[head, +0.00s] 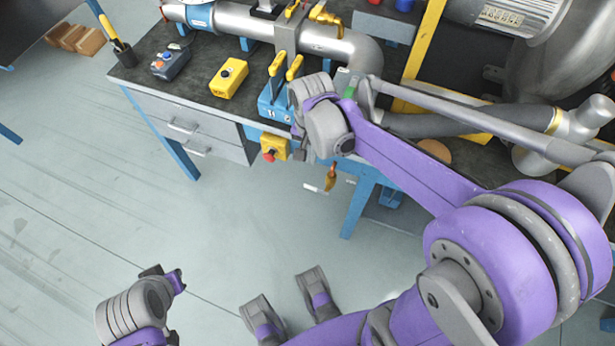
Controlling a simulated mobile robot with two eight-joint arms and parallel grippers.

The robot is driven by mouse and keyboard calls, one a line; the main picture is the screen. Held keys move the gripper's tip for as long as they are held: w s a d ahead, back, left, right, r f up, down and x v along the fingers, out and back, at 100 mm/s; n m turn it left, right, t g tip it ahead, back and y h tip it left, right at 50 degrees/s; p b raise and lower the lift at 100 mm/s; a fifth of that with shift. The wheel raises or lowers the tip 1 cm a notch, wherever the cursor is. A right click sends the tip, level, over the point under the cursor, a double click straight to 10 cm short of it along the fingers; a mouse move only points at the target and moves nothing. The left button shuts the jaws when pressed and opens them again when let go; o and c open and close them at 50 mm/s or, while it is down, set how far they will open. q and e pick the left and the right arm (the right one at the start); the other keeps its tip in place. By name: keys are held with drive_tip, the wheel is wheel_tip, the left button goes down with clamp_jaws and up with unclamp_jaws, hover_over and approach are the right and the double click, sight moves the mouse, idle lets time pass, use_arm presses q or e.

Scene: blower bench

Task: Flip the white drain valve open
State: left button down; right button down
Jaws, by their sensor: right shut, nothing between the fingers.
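A small valve with a brass body (331,176) hangs under the bench's front edge, near the middle of the view. Its white handle (314,188) points out to the left and looks roughly level. My right gripper (301,152) is shut and empty at the bench edge, just above and left of the valve. The grey wrist above it hides most of its fingers. I cannot tell whether it touches anything. My left arm shows at the bottom left, with its dark gripper end (172,282) far from the valve; its jaws are not clear.
The bench (215,165) carries a yellow box (228,78), a blue box (171,64), yellow levers (295,67) and a grey pipe (240,20). A yellow box with a red button (274,149) hangs beside my right gripper. The floor in front is clear.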

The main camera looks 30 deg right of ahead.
sight(310, 186)
wheel_tip(310, 186, down, 14)
drive_tip(key=b, duration=0.3)
drive_tip(key=shift+w, duration=0.1)
